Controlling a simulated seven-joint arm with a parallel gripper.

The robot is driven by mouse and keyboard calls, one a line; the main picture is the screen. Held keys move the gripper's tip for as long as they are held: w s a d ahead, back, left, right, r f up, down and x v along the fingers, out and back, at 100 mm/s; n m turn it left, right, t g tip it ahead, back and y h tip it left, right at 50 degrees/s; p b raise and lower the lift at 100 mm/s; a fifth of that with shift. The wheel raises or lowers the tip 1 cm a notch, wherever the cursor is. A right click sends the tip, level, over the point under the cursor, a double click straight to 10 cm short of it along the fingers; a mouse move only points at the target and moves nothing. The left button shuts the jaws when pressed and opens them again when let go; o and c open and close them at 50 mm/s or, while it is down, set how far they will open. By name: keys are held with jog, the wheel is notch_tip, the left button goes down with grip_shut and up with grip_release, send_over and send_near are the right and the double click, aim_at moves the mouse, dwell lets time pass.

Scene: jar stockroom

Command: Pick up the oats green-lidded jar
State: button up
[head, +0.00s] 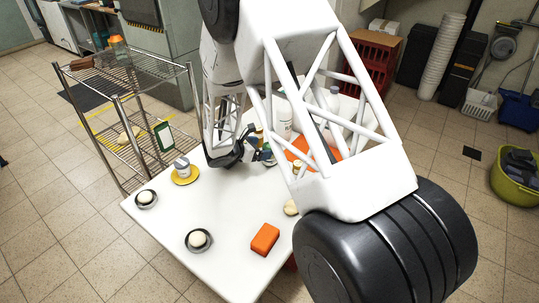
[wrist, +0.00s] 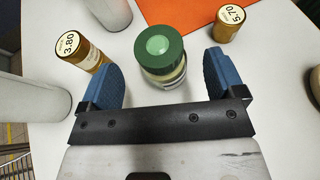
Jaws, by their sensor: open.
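A jar with a dark green lid (wrist: 160,47) stands upright on the white table in the wrist view, with clear sides and a pale filling. Its label is turned mostly out of sight, so I cannot read whether it says oats. My gripper (wrist: 162,62) is open, with one blue finger on each side of the jar and a visible gap to each. The jar is not held. In the head view my gripper (head: 255,147) is low over the table, and my arm hides much of the area around it.
A brown jar marked 3.80 (wrist: 70,46) stands close to the left finger; another marked 5.70 (wrist: 231,16) stands beyond the right finger. An orange mat (wrist: 176,9) lies behind. White cylinders stand at left. An orange block (head: 265,239) lies near the table's front.

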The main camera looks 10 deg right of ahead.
aim_at(268, 147)
jog(key=shift+d, duration=0.1)
jog(key=shift+x, duration=2.5)
jog(key=shift+w+f, duration=0.1)
jog(key=shift+c, duration=0.3)
jog(key=c, duration=1.1)
